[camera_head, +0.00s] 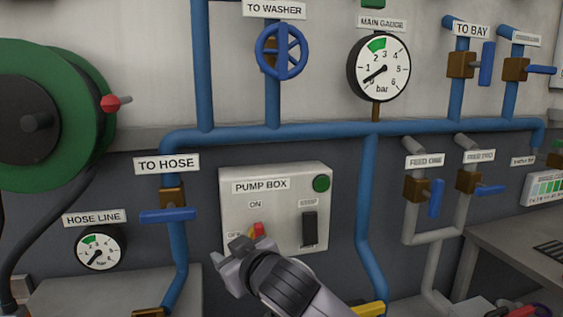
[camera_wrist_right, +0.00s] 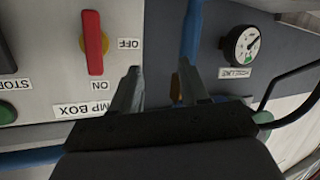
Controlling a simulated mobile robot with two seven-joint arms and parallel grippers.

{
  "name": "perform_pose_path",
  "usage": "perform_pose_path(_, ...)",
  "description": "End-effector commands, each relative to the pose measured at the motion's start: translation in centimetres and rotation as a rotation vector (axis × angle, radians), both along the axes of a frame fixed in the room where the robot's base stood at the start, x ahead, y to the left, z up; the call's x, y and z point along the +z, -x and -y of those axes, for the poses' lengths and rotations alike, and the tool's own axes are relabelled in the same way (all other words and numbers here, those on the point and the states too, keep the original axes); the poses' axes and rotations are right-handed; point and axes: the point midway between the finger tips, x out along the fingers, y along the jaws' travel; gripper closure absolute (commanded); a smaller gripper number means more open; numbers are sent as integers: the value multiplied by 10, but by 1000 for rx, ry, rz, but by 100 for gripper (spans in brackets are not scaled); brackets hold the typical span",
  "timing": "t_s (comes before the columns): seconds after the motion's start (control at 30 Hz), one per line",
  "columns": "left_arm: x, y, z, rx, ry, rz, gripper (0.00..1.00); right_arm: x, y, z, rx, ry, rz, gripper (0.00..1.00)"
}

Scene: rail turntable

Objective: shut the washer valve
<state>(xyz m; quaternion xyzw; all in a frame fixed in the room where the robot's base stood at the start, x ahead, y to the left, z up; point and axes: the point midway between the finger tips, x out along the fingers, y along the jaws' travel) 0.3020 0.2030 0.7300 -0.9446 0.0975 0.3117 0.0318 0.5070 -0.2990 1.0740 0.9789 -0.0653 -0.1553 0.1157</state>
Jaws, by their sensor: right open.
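The washer valve (camera_head: 281,51) is a blue spoked handwheel on a brass body, on the vertical blue pipe under the sign TO WASHER (camera_head: 274,10). My right gripper (camera_head: 232,255) is open and empty, low in front of the pump box (camera_head: 285,180), well below the handwheel and apart from it. In the right wrist view the open fingers (camera_wrist_right: 160,75) point at the panel beside the red pump switch (camera_wrist_right: 92,42), with nothing between them. The handwheel is outside that view. I cannot tell from the wheel how far it is turned. My left gripper is not in view.
The main gauge (camera_head: 379,68) reads near zero. The TO HOSE valve (camera_head: 168,215) has its blue lever across the pipe. A green hose reel (camera_head: 85,95) stands at left. Several lever valves sit at right. The wall around the handwheel is mostly clear.

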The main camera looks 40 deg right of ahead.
Motion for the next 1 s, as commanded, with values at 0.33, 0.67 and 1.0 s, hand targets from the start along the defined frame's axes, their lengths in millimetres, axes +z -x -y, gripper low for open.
perform_pose_path(0.33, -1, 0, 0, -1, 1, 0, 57, 173, 1, 44, -153, 18, 342, 55)
perform_pose_path(0.67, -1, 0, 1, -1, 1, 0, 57, 305, 45, 79, -270, -8, 647, 55)
perform_pose_path(1.0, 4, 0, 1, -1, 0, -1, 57, 345, 58, 93, -307, -23, 734, 55)
